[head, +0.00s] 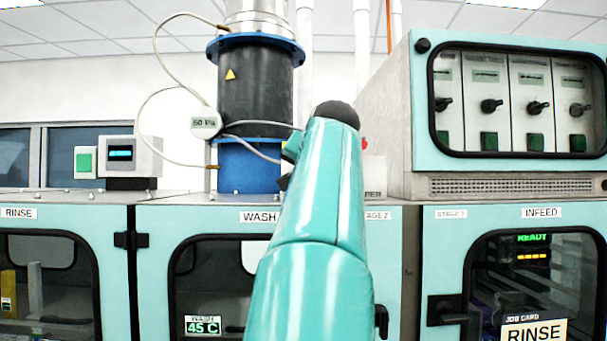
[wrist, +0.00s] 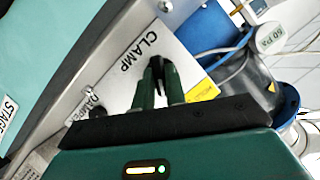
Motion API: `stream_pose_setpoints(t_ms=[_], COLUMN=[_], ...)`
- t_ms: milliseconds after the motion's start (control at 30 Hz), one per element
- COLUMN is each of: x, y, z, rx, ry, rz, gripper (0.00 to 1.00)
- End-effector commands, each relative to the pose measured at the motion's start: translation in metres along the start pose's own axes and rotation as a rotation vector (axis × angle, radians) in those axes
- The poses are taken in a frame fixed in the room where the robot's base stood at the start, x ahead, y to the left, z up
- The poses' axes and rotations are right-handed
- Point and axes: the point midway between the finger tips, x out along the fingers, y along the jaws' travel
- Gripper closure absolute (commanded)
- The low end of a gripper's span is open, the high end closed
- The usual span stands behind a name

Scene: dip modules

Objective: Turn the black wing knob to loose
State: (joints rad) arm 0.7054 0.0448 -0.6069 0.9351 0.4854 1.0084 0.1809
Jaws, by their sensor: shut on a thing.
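The black wing knob (wrist: 157,70) is a thin dark piece between my gripper's fingertips in the wrist view. It stands on a pale panel (wrist: 118,75) below the printed word CLAMP. My gripper (wrist: 159,78) has two dark green fingers closed on the knob. The fingers hide much of the knob, and I cannot read any position mark around it. In the head view my own arm covers the knob and nearly all of the gripper.
A blue flange (wrist: 225,48) and a gauge reading 50 Pa (wrist: 270,38) lie right of the panel in the wrist view. The gauge (head: 206,122) and its hoses also show in the head view. A control box with several black knobs (head: 491,105) stands at right.

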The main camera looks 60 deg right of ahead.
Motion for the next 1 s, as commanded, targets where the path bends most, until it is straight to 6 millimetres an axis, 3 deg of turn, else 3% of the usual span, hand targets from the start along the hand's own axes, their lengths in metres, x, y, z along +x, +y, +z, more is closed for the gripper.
stream_pose_setpoints(t_ms=[67, 100, 200, 567, 767, 1000], x=[0.001, 0.001, 0.001, -0.006, -0.038, -0.092], y=[0.001, 0.001, 0.001, 0.0, -0.001, -0.001], z=[0.002, 0.002, 0.002, 0.0, 0.0, 0.0], rx=[0.001, 0.001, 0.001, 0.0, 0.0, 0.0], ry=[-0.009, -0.009, -0.007, -0.002, 0.0, -0.002], rz=[0.002, 0.002, 0.002, 0.0, -0.004, -0.003], gripper=[1.0, 0.79, 0.65, 0.65, 0.65, 0.65])
